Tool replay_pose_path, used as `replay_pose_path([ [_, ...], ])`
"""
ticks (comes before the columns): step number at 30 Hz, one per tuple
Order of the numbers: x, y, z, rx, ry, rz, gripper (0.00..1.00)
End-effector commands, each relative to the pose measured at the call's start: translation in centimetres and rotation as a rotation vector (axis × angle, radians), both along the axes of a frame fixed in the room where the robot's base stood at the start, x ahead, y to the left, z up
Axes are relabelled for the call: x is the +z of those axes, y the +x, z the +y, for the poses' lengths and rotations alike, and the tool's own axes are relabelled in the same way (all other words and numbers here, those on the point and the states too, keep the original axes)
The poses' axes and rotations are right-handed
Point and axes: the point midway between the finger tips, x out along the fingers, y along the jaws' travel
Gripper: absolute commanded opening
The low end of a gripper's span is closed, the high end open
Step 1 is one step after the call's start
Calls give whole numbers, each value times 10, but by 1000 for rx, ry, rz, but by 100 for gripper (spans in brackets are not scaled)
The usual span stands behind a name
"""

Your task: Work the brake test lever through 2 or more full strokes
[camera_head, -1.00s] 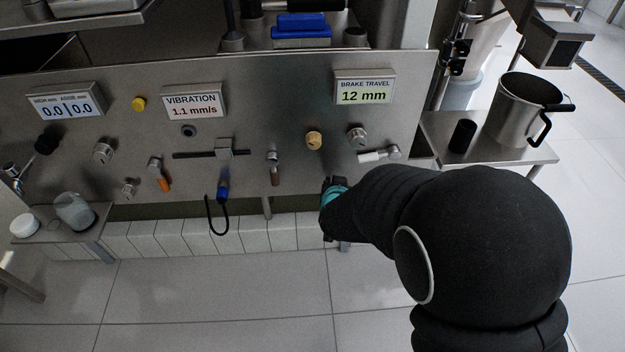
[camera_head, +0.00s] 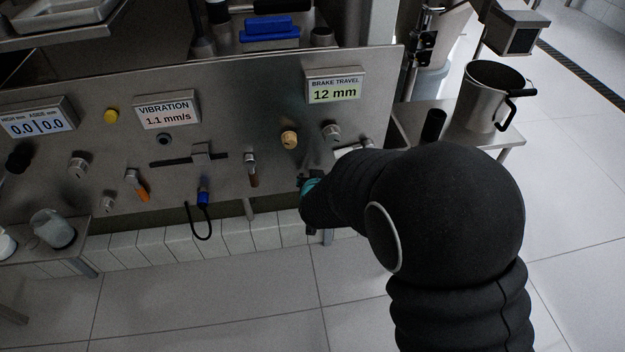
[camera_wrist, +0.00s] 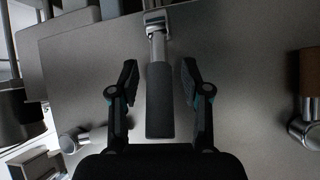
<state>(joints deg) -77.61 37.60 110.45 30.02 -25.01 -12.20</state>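A lever with a dark cylindrical grip (camera_wrist: 160,100) and a metal stem shows in the wrist view, its stem meeting a metal bracket (camera_wrist: 155,18). I take it to be the brake test lever. My gripper (camera_wrist: 156,84) is open, one finger on each side of the grip, with a visible gap on both sides. In the head view, my gripper (camera_head: 309,190) is at the panel's lower right edge, and the lever is hidden or too dark to tell there. The brake travel display (camera_head: 334,85) reads 12 mm.
A pale-handled lever (camera_head: 350,148) is partly behind my arm. A side table with a steel jug (camera_head: 490,95) and black cylinder (camera_head: 434,125) stands right. Open floor lies in front.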

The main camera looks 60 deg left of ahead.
Motion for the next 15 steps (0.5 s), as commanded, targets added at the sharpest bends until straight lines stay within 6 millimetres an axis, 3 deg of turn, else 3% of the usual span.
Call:
replay_pose_path([
  [8, 9, -6, -9, 2, 1, 0, 48],
  [15, 33, -22, -40, 2, 1, 0, 48],
])
